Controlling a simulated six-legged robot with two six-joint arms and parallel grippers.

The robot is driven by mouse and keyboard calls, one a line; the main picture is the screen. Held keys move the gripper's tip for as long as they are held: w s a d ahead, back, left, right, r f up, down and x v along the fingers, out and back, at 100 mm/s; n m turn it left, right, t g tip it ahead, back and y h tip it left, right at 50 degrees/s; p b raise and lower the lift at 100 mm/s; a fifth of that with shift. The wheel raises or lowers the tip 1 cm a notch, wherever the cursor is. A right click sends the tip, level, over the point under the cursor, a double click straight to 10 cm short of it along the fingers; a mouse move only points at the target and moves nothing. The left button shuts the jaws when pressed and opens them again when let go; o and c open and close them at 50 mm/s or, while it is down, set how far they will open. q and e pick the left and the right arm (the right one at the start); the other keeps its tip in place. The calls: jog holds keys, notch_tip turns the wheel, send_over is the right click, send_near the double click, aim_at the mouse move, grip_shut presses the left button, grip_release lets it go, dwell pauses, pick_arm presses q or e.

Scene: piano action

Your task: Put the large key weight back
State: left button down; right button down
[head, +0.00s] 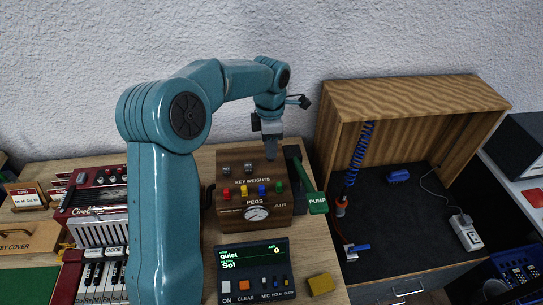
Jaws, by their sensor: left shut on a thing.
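A brown wooden box (238,210) with the label KEY WEIGHTS stands on the light wooden table. Two small grey weights (227,171) sit on its upper face, toward the left and middle. My left gripper (271,156) points down over the right part of that upper face, to the right of the small weights. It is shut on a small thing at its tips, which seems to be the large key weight. The fingers hide most of it, and I cannot tell whether it touches the box. My right gripper is not in view.
Coloured pegs (250,191) and a gauge (257,213) are on the box's front. A green PUMP lever (317,203) stands close on the right. A display unit (254,270) and a yellow block (321,284) lie in front. A red accordion (95,215) is at the left.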

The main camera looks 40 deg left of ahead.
pick_arm(q)
jog(key=shift+a+f, duration=0.15)
jog(key=shift+f, duration=0.25)
notch_tip(320, 180, down, 4)
jog(key=shift+f, duration=0.25)
jog(key=shift+s, duration=0.15)
jog(key=c, duration=1.1)
grip_release()
jog(key=shift+f, duration=0.15)
jog(key=shift+c, duration=0.2)
jog(key=o, duration=0.4)
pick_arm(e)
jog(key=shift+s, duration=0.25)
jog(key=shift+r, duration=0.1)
